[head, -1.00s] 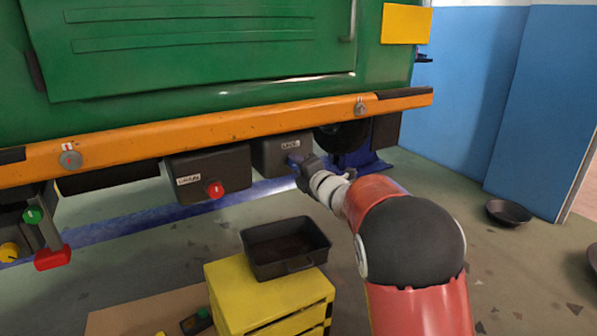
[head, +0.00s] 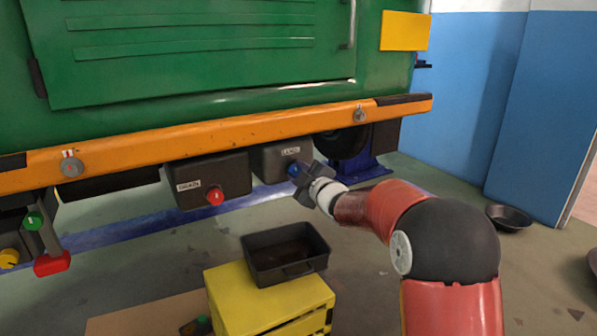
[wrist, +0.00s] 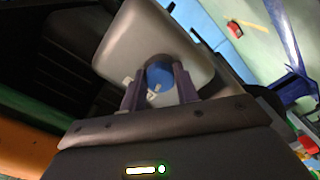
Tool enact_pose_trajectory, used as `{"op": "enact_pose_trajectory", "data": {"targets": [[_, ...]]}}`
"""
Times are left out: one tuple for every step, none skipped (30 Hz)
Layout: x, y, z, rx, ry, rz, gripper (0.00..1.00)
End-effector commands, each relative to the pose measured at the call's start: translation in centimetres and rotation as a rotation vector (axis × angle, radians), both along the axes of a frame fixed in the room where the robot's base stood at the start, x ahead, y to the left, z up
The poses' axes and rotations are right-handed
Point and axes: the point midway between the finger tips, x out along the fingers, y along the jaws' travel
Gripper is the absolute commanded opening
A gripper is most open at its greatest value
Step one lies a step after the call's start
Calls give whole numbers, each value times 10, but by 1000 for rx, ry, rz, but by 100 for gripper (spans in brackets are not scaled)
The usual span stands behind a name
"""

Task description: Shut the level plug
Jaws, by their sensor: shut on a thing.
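The blue level plug (head: 293,169) sits on the front of the grey box labelled LEVEL (head: 268,161), under the orange beam. My gripper (head: 299,174) is at the plug, coming from the lower right. In the wrist view the blue plug (wrist: 158,74) lies between the two fingers of my gripper (wrist: 160,86), against the grey box face (wrist: 145,40). The fingers are shut on the plug and hide its sides. A small white mark shows just below the plug. I cannot tell how far the plug is turned.
A second grey box labelled DRAIN (head: 225,173) with a red plug (head: 215,197) hangs to the left. A black tray (head: 318,262) stands on a yellow cabinet (head: 240,305) below. The orange beam (head: 200,142) runs just above the boxes.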

Motion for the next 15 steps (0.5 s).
{"op": "enact_pose_trajectory", "data": {"targets": [[0, -1, -1, 31, 25, -1, 8], [0, -1, -1, 52, 40, -1, 8], [0, -1, -1, 78, 58, -2, 8], [0, -1, -1, 98, 70, -1, 8], [0, -1, -1, 115, 83, -1, 8], [0, -1, -1, 138, 98, -1, 8], [0, -1, -1, 155, 110, -1, 8], [0, 0, -1, 170, 120, -1, 8], [0, 0, -1, 190, 133, -1, 8], [0, 0, -1, 203, 142, -1, 8], [0, 0, -2, 217, 151, -1, 8], [0, -1, -2, 231, 161, -2, 8], [0, 0, -2, 242, 167, -1, 8], [0, 0, -2, 252, 174, -1, 8], [0, 0, -2, 262, 182, -1, 8]]}}
